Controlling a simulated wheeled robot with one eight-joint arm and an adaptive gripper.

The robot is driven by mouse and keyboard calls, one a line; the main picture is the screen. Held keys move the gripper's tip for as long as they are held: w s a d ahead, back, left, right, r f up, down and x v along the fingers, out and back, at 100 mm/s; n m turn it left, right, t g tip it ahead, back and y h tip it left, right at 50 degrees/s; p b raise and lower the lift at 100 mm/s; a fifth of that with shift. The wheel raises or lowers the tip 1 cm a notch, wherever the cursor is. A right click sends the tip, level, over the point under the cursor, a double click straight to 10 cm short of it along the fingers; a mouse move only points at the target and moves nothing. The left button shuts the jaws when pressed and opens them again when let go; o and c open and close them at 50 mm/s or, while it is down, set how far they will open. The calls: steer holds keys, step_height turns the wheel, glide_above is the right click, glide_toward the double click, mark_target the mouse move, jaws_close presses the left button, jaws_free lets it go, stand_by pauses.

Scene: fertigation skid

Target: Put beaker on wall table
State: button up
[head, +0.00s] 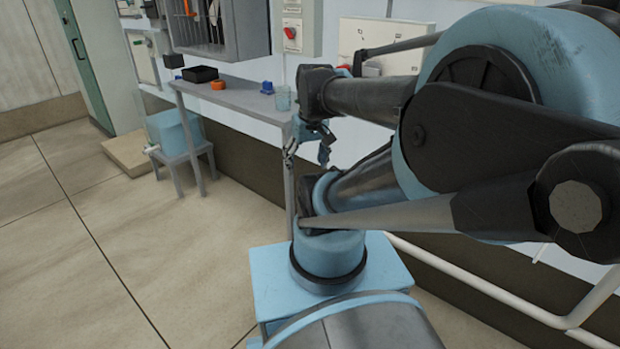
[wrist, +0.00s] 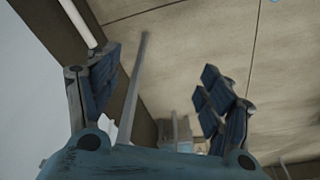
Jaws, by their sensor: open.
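A clear, pale bluish beaker (head: 282,98) stands upright near the right end of the grey wall table (head: 238,96) in the head view. My gripper (head: 306,154) is just right of and below the beaker in that picture, at the table's right end, pointing down. My gripper also shows in the wrist view (wrist: 161,64), with its blue fingers spread wide and nothing held between them. The beaker cannot be made out in the wrist view. A thin grey post (wrist: 133,85), seemingly a table leg, shows between the fingers there.
A black tray (head: 200,74), an orange ring-shaped item (head: 218,85) and a small blue item (head: 267,87) are on the table. A blue container (head: 175,131) sits on a low stool at left. White pipes (head: 500,298) run along the wall at right. The tiled floor at left is open.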

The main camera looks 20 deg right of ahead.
steer(key=shift+m, duration=0.5)
steer(key=s+f, duration=0.3)
steer(key=shift+s+d+f, duration=0.2)
steer(key=shift+d+f, duration=0.05)
steer(key=shift+f, duration=0.05)
stand_by(0.6)
